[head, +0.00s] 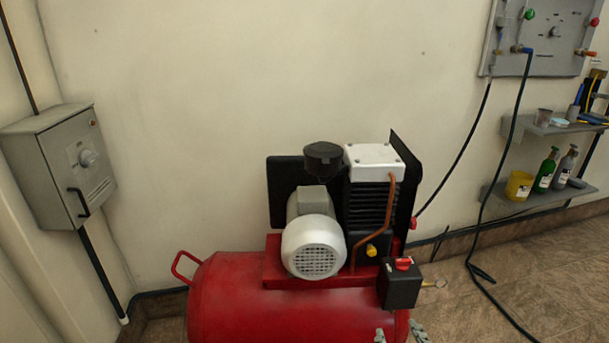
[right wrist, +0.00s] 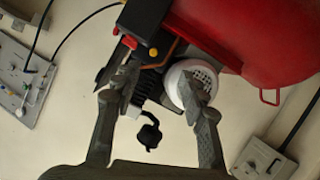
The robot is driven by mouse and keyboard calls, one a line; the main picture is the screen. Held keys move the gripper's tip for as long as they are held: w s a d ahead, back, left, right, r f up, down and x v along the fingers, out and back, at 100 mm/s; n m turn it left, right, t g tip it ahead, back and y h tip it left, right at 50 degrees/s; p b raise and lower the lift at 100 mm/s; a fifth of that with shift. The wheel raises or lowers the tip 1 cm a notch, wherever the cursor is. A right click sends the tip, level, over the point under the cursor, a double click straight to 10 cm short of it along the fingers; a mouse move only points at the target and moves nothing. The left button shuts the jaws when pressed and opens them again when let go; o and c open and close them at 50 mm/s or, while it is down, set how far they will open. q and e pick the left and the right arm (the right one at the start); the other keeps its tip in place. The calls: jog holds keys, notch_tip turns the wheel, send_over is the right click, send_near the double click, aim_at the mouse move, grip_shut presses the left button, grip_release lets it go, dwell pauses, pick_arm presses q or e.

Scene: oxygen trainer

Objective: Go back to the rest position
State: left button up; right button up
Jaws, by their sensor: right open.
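My right gripper (head: 399,334) shows only as its fingertips at the bottom edge of the head view, in front of the red compressor tank (head: 290,308). In the right wrist view the same gripper (right wrist: 158,85) is open, its fingers wide apart with nothing held between them. Beyond the fingers, that view shows the compressor upside down, with its white motor (right wrist: 185,82) and red tank (right wrist: 245,35). I cannot tell how far the fingertips are from the compressor. My left gripper is in neither view.
A black switch box (head: 400,287) with a red knob sits at the compressor's right. A grey electrical box (head: 62,168) is on the left wall. A gauge panel (head: 540,38) and shelves with bottles (head: 545,170) are at the right. A dark hose (head: 482,215) hangs to the floor.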

jog(key=s+d+f+n+g+h, duration=0.1)
jog(key=d+f+n+g, duration=0.1)
jog(key=d+f, duration=0.45)
jog(key=d+f+n+g+h, duration=0.1)
jog(key=d+f, duration=0.3)
jog(key=d, duration=0.5)
jog(key=s+d+f+m+g+h, duration=0.2)
jog(key=s+d+f+g, duration=0.5)
jog(key=s+d+f, duration=0.5)
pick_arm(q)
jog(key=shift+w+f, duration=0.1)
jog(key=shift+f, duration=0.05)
pick_arm(e)
jog(key=a+f+m+y, duration=0.1)
jog(key=a+f, duration=0.2)
jog(key=a, duration=0.6)
jog(key=s+a+f+m+g+y, duration=0.1)
jog(key=a+f, duration=0.3)
jog(key=a, duration=0.4)
jog(key=shift+s+a+m+y, duration=0.2)
jog(key=shift+a+m+y, duration=0.15)
jog(key=shift+y, duration=0.45)
